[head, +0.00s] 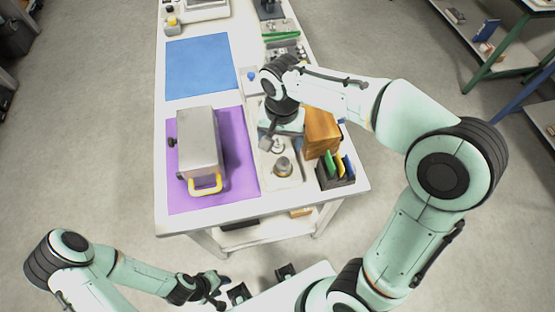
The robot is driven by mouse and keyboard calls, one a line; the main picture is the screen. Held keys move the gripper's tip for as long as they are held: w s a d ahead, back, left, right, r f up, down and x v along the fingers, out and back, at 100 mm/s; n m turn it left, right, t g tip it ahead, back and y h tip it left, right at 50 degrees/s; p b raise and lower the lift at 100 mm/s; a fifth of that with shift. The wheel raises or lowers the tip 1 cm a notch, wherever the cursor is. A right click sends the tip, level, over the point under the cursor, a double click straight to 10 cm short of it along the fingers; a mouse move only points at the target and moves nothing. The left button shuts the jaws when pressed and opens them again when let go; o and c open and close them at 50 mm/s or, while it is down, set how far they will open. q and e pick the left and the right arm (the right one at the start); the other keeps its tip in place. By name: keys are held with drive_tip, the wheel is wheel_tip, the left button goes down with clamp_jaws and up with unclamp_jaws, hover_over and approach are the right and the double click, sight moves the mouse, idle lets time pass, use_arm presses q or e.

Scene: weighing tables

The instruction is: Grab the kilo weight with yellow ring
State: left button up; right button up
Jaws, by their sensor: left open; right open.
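A metal weight with a knob (283,169) stands in the pale tray (268,181) at the table's near right. A second, smaller metal piece (278,148) is behind it, close to my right gripper. I cannot make out a yellow ring on either. A small grey and yellow object (171,21) stands at the far left of the table; its kind is too small to tell. My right gripper (267,143) is open over the tray's left side, just behind the near weight; its fingers are partly hidden. My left gripper (220,292) is open and empty, low in front of the table.
A grey metal box with a yellow handle (200,144) stands on the purple mat (240,176). A blue mat (198,66) lies clear behind it. A brown block (321,131) and a dark holder with coloured pieces (336,175) stand right of the tray.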

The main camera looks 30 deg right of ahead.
sight(283, 162)
drive_tip(key=f, duration=0.4)
drive_tip(key=s+f, duration=0.1)
drive_tip(key=f, duration=0.1)
drive_tip(key=shift+f+b, duration=0.1)
drive_tip(key=shift+b, duration=0.25)
drive_tip(key=shift+w+f, duration=0.1)
drive_tip(key=shift+f, duration=0.45)
drive_tip(key=f, duration=0.5)
drive_tip(key=shift+d, duration=0.25)
drive_tip(key=shift+w+r, duration=0.1)
drive_tip(key=shift+r, duration=0.05)
clamp_jaws()
